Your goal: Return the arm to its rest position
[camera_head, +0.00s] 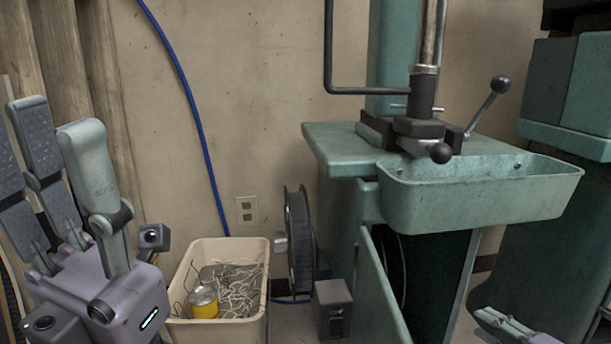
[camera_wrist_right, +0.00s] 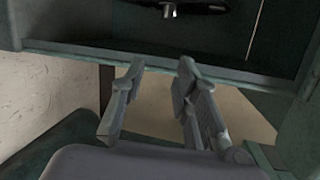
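My left gripper (camera_head: 55,125) stands large at the left of the head view, grey fingers pointing up from a purple-grey body. Its fingers are apart and nothing shows between them. My right gripper (camera_head: 500,322) is at the lower right edge of the head view, mostly cut off. In the right wrist view its fingers (camera_wrist_right: 160,75) are apart, with no object between them. They point toward a dark recess under a green edge (camera_wrist_right: 220,82). Whether they touch it I cannot tell.
A green stitching machine with a trough (camera_head: 480,205) and a ball-ended lever (camera_head: 487,105) stands centre right. A green cabinet (camera_head: 550,240) is at far right. A cream bin (camera_head: 218,328) with tangled cord and a yellow can (camera_head: 204,304) sits beside my left gripper. A black reel (camera_head: 299,240) stands between.

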